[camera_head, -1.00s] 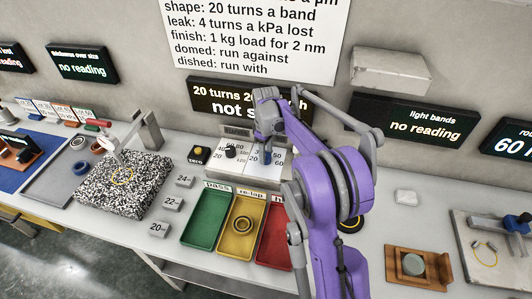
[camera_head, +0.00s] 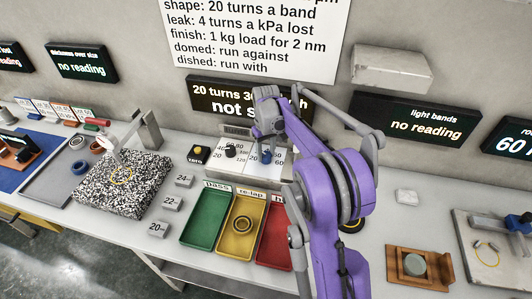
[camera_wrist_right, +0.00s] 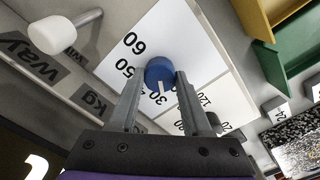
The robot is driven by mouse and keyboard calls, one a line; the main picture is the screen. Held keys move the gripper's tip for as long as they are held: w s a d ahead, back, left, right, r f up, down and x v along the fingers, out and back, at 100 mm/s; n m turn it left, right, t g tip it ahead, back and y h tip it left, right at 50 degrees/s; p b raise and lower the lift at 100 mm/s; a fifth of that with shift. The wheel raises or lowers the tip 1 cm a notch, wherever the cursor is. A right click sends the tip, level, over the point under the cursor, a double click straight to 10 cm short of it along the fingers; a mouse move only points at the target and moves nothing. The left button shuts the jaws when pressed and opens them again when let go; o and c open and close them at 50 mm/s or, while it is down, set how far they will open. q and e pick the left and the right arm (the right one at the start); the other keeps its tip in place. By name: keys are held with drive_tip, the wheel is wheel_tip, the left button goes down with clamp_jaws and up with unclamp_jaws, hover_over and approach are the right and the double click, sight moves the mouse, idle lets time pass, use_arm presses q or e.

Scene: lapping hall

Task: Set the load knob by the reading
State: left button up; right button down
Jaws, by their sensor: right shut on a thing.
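My right gripper (camera_wrist_right: 152,92) is shut on the blue knob (camera_wrist_right: 159,70) in the right wrist view. The knob has a white mark and sits on a white dial panel (camera_wrist_right: 190,40) with printed numbers such as 30, 50 and 60. In the head view the blue knob (camera_head: 266,157) shows just below my right gripper (camera_head: 265,141), partly covered. A black knob (camera_head: 231,151) stands to its left on the same panel. The dark display (camera_head: 215,98) behind reads "20 turns 3…" and "not s…"; my arm hides the rest. My left gripper is not in view.
Green (camera_head: 203,221), yellow (camera_head: 229,243) and red trays lie in front of the panel. A ring (camera_head: 243,224) sits in the yellow one. A speckled plate (camera_head: 110,195) is at left, a wooden holder (camera_head: 393,265) at right. A pale knob (camera_wrist_right: 50,35) shows in the wrist view.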

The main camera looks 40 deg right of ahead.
sight(266, 155)
drive_tip(key=shift+m, duration=1.2)
drive_tip(key=shift+c, duration=1.8)
unclamp_jaws()
wheel_tip(266, 155, up, 11)
drive_tip(key=shift+f, duration=0.1)
